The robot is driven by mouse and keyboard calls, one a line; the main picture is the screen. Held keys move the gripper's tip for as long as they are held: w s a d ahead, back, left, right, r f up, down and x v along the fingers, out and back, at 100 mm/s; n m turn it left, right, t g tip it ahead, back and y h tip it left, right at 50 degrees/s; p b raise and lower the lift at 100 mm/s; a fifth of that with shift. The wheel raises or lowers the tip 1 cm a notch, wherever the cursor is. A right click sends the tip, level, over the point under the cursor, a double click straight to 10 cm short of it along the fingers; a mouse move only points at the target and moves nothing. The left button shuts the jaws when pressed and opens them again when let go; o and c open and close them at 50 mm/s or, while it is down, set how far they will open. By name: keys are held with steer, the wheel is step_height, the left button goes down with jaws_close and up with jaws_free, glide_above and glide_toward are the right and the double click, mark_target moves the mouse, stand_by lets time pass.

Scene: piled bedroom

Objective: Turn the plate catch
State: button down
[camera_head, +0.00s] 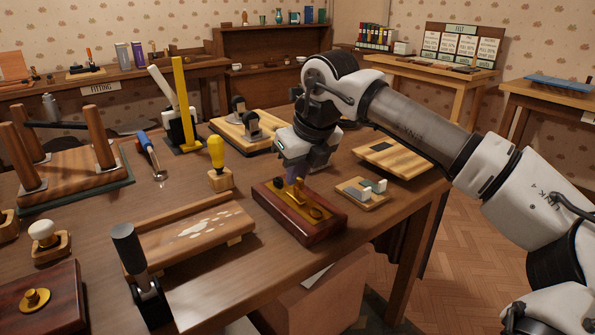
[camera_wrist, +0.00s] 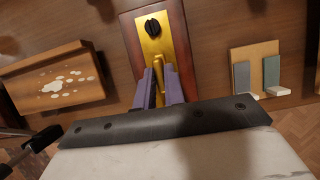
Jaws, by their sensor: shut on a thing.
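The plate catch is a brass plate (camera_head: 312,210) on a dark red wooden block (camera_head: 322,228) near the table's front right edge. In the wrist view the brass plate (camera_wrist: 151,48) carries a dark slotted round knob (camera_wrist: 153,26) at its far end. My gripper (camera_head: 294,182) points down over the block. In the wrist view the purple fingers of my gripper (camera_wrist: 159,78) are closed around a narrow brass part of the catch. The fingers and palm hide most of that part.
A light wooden block with grey and white pieces (camera_head: 362,191) stands close to the right. A wooden tray with white flakes (camera_head: 190,232) lies to the left. A yellow-handled tool (camera_head: 216,152) stands behind left. A black-handled lever (camera_head: 128,248) stands at the front left.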

steer(key=c, duration=1.5)
jaws_free()
steer(key=shift+r, duration=0.1)
steer(key=p+v, duration=0.1)
steer(key=v, duration=1.2)
steer(key=shift+s+d+r+p, duration=0.1)
steer(key=shift+r+p, duration=0.2)
steer(key=shift+p, duration=0.1)
